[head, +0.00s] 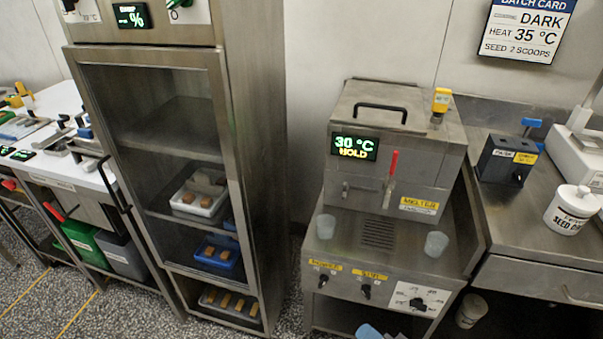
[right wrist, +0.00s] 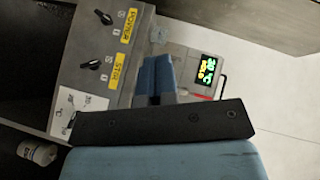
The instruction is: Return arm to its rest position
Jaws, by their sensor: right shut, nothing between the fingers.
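My right gripper (right wrist: 156,66) shows its blue fingers in the right wrist view, shut together with nothing between them, in front of the melter. In the head view only a small blue part of the right gripper (head: 368,331) shows at the bottom edge, below the melter's front panel. The melter (head: 420,180) is a steel box with a lidded top, a red-handled lever and a display (head: 355,147) reading 30 °C HOLD. The display also shows sideways in the right wrist view (right wrist: 207,73). My left gripper is in neither view.
A tall glass-fronted cabinet (head: 228,150) with trays stands left of the melter. Two translucent cups (head: 325,227) (head: 436,244) sit on the melter's ledge. A steel counter (head: 525,235) with a white seed jar (head: 570,212) is at right. A batch card (head: 525,30) hangs above.

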